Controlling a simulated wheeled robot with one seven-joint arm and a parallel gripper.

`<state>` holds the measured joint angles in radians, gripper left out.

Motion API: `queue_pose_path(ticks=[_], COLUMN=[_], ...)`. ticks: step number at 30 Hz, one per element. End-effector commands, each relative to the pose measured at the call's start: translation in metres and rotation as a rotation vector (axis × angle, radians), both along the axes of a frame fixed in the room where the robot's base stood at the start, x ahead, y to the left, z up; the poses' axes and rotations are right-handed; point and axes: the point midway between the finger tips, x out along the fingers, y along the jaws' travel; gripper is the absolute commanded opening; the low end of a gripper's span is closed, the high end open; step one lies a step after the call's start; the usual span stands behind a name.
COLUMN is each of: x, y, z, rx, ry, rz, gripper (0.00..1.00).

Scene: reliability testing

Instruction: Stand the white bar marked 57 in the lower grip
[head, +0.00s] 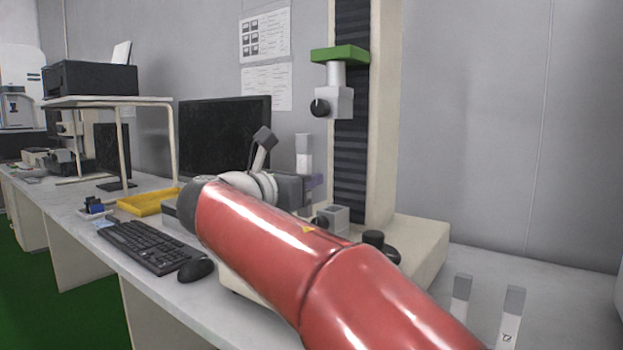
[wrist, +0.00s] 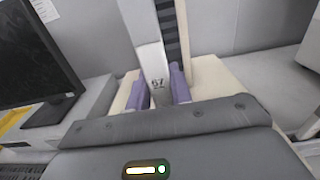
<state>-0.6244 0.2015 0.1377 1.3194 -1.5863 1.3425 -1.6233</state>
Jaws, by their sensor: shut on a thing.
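The white bar marked 57 (wrist: 157,68) stands upright between the purple fingers of my gripper (wrist: 160,92) in the wrist view. The fingers press on it from both sides near the mark. In the head view the bar (head: 304,150) shows its grey upper end above my gripper (head: 312,183); its lower end is hidden. The lower grip (head: 337,217), a grey block with a dark knob, sits on the machine's base, below and right of my gripper in the picture. My arm partly covers it. Whether the bar touches it cannot be told.
The upper grip (head: 338,102) hangs from a green crosshead (head: 339,54) above. Two more bars (head: 461,297) (head: 510,320) stand at the right. A monitor (head: 225,135), keyboard (head: 150,246) and mouse (head: 196,269) are to the left. Bench room shows right of the machine.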

Motion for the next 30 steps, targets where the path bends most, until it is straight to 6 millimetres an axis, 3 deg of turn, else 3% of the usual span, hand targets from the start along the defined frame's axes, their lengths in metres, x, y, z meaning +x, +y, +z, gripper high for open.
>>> queue_pose_path(ticks=[30], x=[0.067], y=[-0.045], z=[-0.003], rx=[0.0], ry=[0.0], rz=[-0.003], gripper=[0.0])
